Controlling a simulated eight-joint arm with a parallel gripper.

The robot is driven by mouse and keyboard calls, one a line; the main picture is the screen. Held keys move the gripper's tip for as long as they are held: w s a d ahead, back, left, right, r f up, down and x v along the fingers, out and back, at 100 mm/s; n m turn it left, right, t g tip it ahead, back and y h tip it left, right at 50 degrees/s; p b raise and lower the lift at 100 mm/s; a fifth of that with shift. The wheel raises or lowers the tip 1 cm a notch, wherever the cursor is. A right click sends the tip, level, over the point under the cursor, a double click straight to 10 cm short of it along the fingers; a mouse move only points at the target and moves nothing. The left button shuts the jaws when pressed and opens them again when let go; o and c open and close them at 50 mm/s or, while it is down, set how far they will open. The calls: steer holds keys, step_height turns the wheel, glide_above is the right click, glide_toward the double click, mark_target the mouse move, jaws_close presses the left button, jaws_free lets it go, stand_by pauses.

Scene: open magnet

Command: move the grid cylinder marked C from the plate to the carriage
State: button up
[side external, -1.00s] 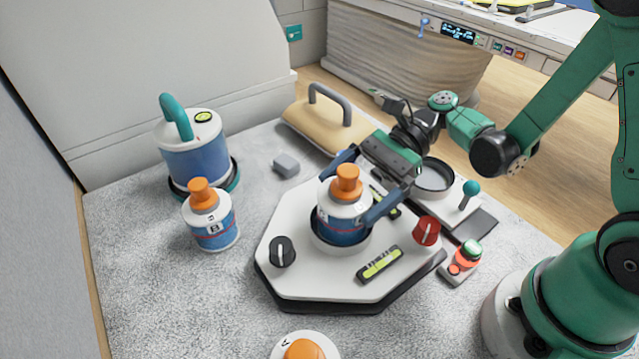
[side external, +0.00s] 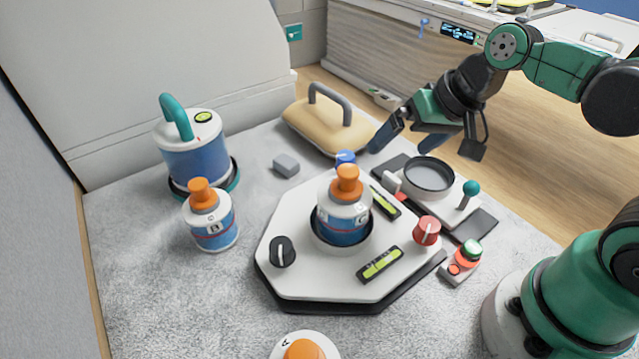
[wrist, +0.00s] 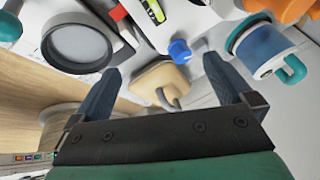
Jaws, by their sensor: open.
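The cylinder marked C (side external: 345,218), white and blue with an orange knob, stands upright in the round socket of the white octagonal plate (side external: 310,278). The carriage, with its empty grey round cup (side external: 429,176), is to the right behind the plate; the cup also shows at upper left in the wrist view (wrist: 78,45). My gripper (side external: 400,150) is open and empty, up behind the plate near the carriage, apart from cylinder C. In the wrist view its two blue fingers (wrist: 162,66) are spread wide with nothing gripped.
Cylinder B (side external: 211,222) and a teal-handled canister (side external: 193,155) stand at left. Cylinder A (side external: 303,348) is cut off at the front edge. A beige block with a grey handle (side external: 325,125) lies behind. The plate carries black, red (side external: 427,231) and blue (side external: 345,158) knobs and levels.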

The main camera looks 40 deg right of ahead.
mark_target(358, 182)
steer(key=n, duration=0.1)
steer(key=r+n+t+h, duration=0.1)
steer(key=d+n, duration=0.1)
steer(key=shift+r+n+t+h, duration=0.25)
steer(key=shift+n+t+h, duration=0.05)
steer(key=shift+n+t, duration=0.1)
steer(key=a+m+g+y, duration=0.1)
steer(key=m, duration=0.2)
steer(key=a+f+m+g+y, duration=0.1)
steer(key=m, duration=0.2)
steer(key=a+f+m+g+y, duration=0.1)
steer(key=m, duration=0.2)
steer(key=shift+a+g+y, duration=0.25)
steer(key=shift+g+y, duration=0.05)
steer(key=shift+y, duration=0.1)
steer(key=a+m+g+y, duration=0.1)
steer(key=m, duration=0.2)
steer(key=a+m+g+y, duration=0.1)
steer(key=m+y, duration=0.1)
steer(key=m, duration=0.1)
steer(key=a+m+g+y, duration=0.1)
steer(key=a+m+y, duration=0.1)
steer(key=shift+f+m, duration=0.1)
steer(key=shift+m, duration=0.3)
steer(key=shift+x, duration=2.75)
steer(key=shift+s, duration=0.15)
steer(key=c, duration=1.4)
